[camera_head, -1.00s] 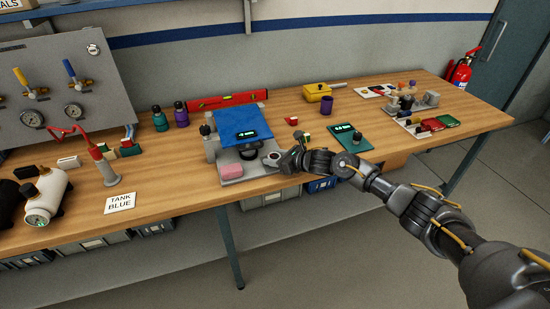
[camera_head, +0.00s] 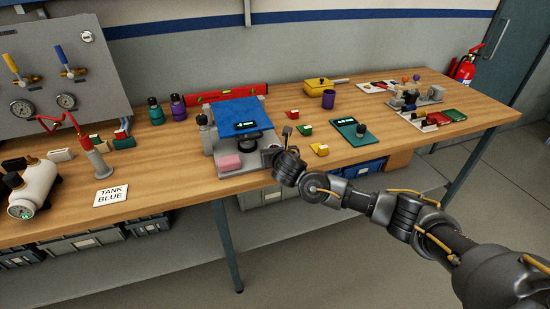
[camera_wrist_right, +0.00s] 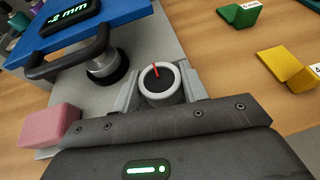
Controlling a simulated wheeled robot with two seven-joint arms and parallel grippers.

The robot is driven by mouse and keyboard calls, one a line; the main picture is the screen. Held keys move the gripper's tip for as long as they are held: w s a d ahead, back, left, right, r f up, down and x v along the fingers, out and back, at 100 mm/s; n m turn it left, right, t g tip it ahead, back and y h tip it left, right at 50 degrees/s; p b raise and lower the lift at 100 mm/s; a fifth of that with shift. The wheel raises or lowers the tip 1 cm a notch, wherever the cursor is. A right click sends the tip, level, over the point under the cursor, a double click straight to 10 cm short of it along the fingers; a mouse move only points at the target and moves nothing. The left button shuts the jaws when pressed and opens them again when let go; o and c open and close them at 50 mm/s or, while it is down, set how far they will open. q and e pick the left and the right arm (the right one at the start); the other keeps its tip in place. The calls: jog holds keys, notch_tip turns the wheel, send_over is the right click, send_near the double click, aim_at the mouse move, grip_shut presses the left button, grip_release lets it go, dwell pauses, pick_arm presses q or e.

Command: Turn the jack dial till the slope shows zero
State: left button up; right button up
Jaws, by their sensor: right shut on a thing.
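The jack stand has a blue top plate (camera_head: 238,112) on a grey base (camera_head: 225,148). Its dark display (camera_head: 246,126) is lit; in the right wrist view the display (camera_wrist_right: 68,12) reads about -2 mm, partly cropped. The jack dial (camera_wrist_right: 160,83) is a round dark knob with a pale ring and a red pointer mark. My right gripper (camera_wrist_right: 160,88) is shut on the dial, a finger on each side. In the head view the right gripper (camera_head: 274,151) is at the base's right front corner and hides the dial. My left gripper is not in view.
A pink block (camera_head: 229,163) lies on the base's front left. Green (camera_head: 305,130) and yellow (camera_head: 320,149) blocks and a green plate with a display (camera_head: 350,131) stand to the right. A red level (camera_head: 226,93) lies behind.

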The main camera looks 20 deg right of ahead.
jog(key=shift+w+a+f+m+h+b, duration=0.1)
jog(key=shift+m+h+b, duration=0.8)
jog(key=shift+h, duration=0.1)
jog(key=shift+m+g+h+b, duration=0.35)
jog(key=shift+m+g+h, duration=0.05)
jog(key=shift+m+h, duration=0.45)
jog(key=shift+r+m+g+h, duration=0.2)
jog(key=shift+m+g+h, duration=0.1)
jog(key=shift+m+h, duration=0.45)
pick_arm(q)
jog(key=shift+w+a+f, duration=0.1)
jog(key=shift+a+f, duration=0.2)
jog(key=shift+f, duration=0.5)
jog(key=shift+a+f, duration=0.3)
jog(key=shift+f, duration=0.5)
pick_arm(e)
jog(key=shift+m+g+h, duration=0.6)
jog(key=shift+m+h, duration=0.2)
jog(key=shift+h, duration=0.2)
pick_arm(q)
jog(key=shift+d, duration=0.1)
